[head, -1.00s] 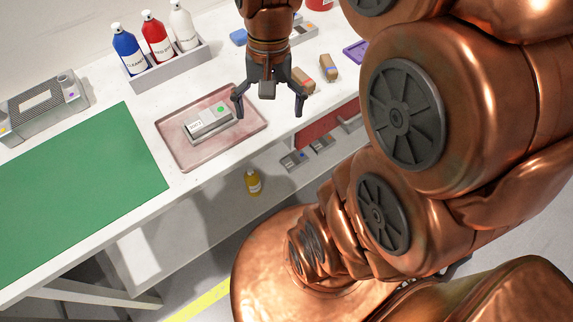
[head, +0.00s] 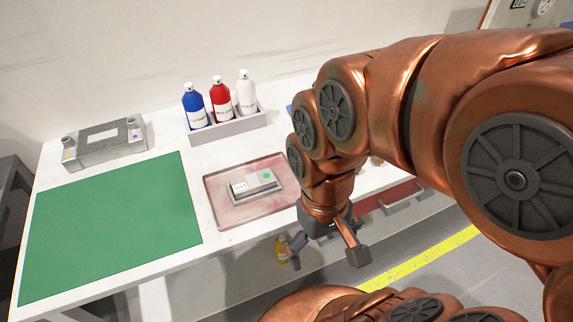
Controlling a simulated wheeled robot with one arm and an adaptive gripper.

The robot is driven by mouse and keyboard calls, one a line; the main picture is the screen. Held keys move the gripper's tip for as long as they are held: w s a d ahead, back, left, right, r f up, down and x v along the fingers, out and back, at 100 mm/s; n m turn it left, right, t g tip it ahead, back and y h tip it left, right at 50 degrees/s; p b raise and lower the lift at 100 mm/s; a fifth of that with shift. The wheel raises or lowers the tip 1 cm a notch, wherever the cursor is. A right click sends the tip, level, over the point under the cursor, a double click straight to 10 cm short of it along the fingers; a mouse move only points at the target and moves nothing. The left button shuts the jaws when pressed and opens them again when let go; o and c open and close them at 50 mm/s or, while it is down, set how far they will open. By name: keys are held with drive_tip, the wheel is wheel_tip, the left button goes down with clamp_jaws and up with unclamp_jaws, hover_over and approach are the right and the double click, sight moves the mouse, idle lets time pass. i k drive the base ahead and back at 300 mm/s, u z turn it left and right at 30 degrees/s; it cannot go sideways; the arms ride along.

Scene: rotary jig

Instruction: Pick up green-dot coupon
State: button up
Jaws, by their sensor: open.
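The green-dot coupon (head: 254,184) is a grey metal block with a white label on its left and a green dot at its right end. It lies in a pinkish shallow tray (head: 226,216) on the white bench. My gripper (head: 325,256) is open and empty, to the right of and below the tray in the picture, apart from the coupon. Its fingers are spread, one over the yellow bottle and one further right. My wrist hides part of the gripper.
A green mat (head: 110,225) lies left of the tray. A grey holder (head: 228,127) with blue, red and white bottles stands behind it. A grey fixture (head: 104,143) stands at the back left. A yellow bottle (head: 281,250) is below the bench edge. My arm covers the bench's right side.

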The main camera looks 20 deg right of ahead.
sight(242, 187)
drive_tip(key=u, duration=2.75)
drive_tip(key=k, duration=1.05)
drive_tip(key=z, duration=0.85)
